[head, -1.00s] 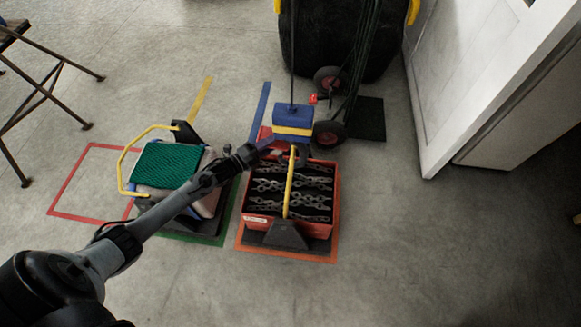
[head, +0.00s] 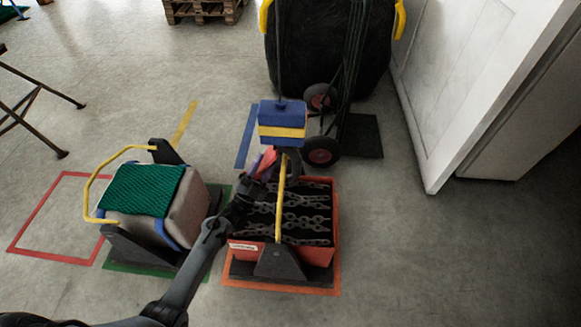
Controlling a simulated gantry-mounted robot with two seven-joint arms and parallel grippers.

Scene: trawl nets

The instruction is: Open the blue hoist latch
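The blue hoist block (head: 282,112) with a yellow band hangs on dark lines above the red crate (head: 327,252). A dark hook (head: 291,161) hangs under it, at the top of the crate's yellow handle (head: 281,205). I cannot make out a separate blue latch on the hook. My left gripper (head: 264,168) is just left of the hook, below the block. Red and purple-blue patches show around its fingers; I cannot tell whether it touches the hook or how its fingers stand. My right gripper is out of view.
The crate holds several dark chains and stands within an orange floor outline. A pale bin (head: 192,204) with green netting (head: 145,190) and a yellow handle stands to the left. A wheeled trolley (head: 322,150) and black bag (head: 328,50) are behind; the right floor is clear.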

